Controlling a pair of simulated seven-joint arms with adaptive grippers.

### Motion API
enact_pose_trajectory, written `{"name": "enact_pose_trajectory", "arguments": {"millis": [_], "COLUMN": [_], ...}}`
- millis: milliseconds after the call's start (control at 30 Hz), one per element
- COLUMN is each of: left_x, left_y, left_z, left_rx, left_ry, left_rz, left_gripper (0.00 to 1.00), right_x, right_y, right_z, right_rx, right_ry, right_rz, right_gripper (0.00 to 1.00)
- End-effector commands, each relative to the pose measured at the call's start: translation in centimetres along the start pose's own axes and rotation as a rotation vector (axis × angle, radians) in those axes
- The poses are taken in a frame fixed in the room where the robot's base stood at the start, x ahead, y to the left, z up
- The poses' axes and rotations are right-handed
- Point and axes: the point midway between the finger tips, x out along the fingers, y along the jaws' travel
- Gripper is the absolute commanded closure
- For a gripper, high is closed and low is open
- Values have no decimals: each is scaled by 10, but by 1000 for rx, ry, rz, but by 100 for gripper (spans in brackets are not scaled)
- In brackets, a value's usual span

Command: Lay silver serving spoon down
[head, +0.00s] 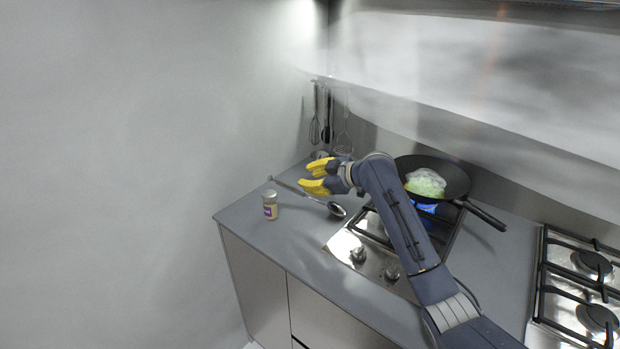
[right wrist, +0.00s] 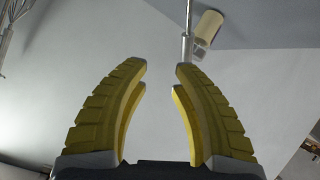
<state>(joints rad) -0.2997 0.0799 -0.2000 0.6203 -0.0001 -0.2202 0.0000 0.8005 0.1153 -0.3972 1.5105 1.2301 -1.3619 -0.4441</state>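The silver serving spoon (head: 299,190) appears to lie on the grey counter, its bowl toward the hob and its thin handle pointing to the back left. My right gripper (head: 309,176) is at the spoon, its yellow fingers apart with nothing between them. In the right wrist view the gripper (right wrist: 160,72) is open, and a thin metal handle, likely the spoon's (right wrist: 187,25), runs down to the right fingertip. I cannot tell whether they touch. My left gripper is not in view.
A small jar (head: 270,205) stands left of the spoon; it also shows in the right wrist view (right wrist: 208,29). A black pan (head: 455,179) with pale green food (head: 425,183) is on the hob. Utensils (head: 315,125) hang at the back wall. The front left counter (head: 245,215) is clear.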

Motion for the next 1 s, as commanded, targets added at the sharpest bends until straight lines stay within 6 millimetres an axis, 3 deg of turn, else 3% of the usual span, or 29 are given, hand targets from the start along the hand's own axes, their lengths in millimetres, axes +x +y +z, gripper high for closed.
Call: {"name": "enact_pose_trajectory", "arguments": {"millis": [433,1000], "left_x": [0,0], "left_y": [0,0], "left_z": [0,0], "left_rx": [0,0], "left_ry": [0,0], "left_rz": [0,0], "left_gripper": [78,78], "right_x": [-9,-94], "right_y": [2,2], "right_z": [-2,-2], "right_rx": [-1,-2], "right_ry": [1,0], "right_rz": [2,2], "right_gripper": [69,69]}}
